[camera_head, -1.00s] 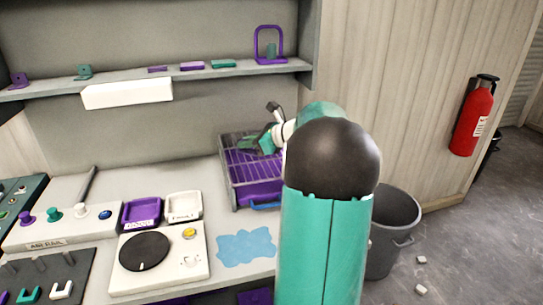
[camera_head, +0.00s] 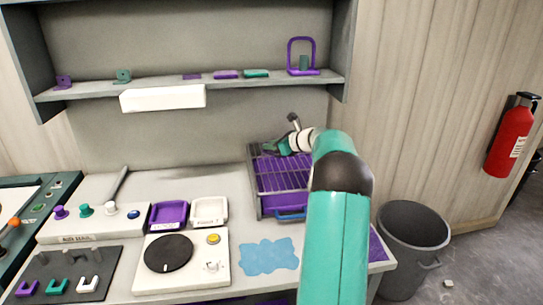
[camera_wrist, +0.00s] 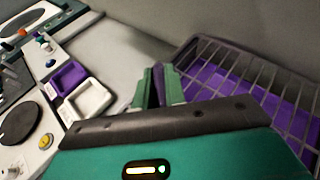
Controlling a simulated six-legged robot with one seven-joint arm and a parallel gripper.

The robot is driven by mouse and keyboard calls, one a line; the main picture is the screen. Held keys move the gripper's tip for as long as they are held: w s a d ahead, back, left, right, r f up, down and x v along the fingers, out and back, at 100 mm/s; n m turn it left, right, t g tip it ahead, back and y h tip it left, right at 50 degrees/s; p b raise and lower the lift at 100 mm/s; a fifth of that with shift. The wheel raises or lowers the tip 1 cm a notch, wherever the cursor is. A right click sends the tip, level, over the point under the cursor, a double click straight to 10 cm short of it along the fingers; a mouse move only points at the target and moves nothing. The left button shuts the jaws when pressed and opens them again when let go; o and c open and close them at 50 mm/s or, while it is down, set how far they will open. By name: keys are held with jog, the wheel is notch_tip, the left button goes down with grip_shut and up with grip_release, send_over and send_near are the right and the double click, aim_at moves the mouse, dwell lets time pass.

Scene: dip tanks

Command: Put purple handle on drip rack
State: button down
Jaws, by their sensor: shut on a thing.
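The drip rack (camera_head: 256,188) is a grey wire basket over a purple tray, at the right end of the bench. In the wrist view it fills the right side (camera_wrist: 228,92). My gripper (camera_wrist: 157,92) has green fingers shut on a narrow purple piece, the purple handle (camera_wrist: 158,80). Most of the handle is hidden between the fingers. In the head view my gripper (camera_head: 279,147) is at the back of the rack. In the wrist view the fingers appear just left of the rack's side. I cannot tell whether the handle touches the rack.
A blue cloth-like patch (camera_head: 268,255) lies in front of the rack. Purple (camera_head: 168,226) and white (camera_head: 210,224) trays stand left of it, behind a unit with a black disc (camera_head: 168,253). A shelf (camera_head: 130,91) runs above. A grey bin (camera_head: 412,236) stands right of the bench.

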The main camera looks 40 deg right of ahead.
aim_at(271, 164)
jog(key=shift+w+d+f, duration=0.25)
jog(key=shift+w+f, duration=0.1)
jog(key=shift+f, duration=0.15)
jog(key=shift+w+d+f, duration=0.2)
jog(key=shift+w+f, duration=0.1)
jog(key=shift+f, duration=1.65)
jog(key=c, duration=1.5)
grip_release()
jog(key=shift+f, duration=0.15)
jog(key=shift+o, duration=0.2)
